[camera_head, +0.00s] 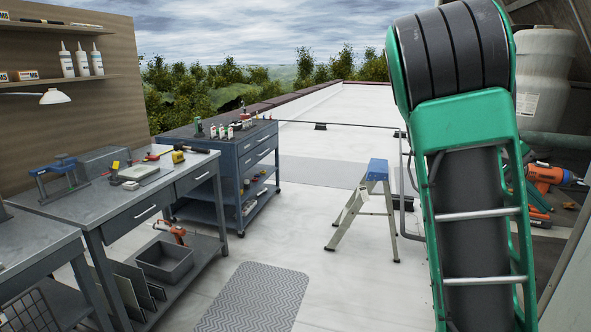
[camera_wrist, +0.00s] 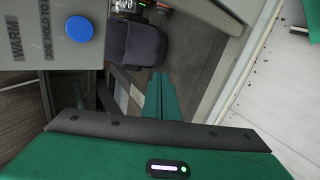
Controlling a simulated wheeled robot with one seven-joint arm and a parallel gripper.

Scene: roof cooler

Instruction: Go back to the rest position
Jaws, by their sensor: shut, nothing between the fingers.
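In the wrist view my gripper (camera_wrist: 160,78) shows as two narrow green fingers. They are together and hold nothing. To their upper left is a grey panel (camera_wrist: 30,75) with a round blue button (camera_wrist: 79,28) and lettering that includes "WARM". The fingertips appear apart from the panel and the button. In the head view my green and black arm rises close in front at the right. My gripper does not show there.
A grey workbench (camera_head: 95,205) with tools stands at the left, and a wheeled tool cart (camera_head: 228,165) is behind it. A step stool (camera_head: 370,205) stands mid-right. A patterned mat (camera_head: 255,298) lies on open floor. An orange power tool (camera_head: 545,178) is right of my arm.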

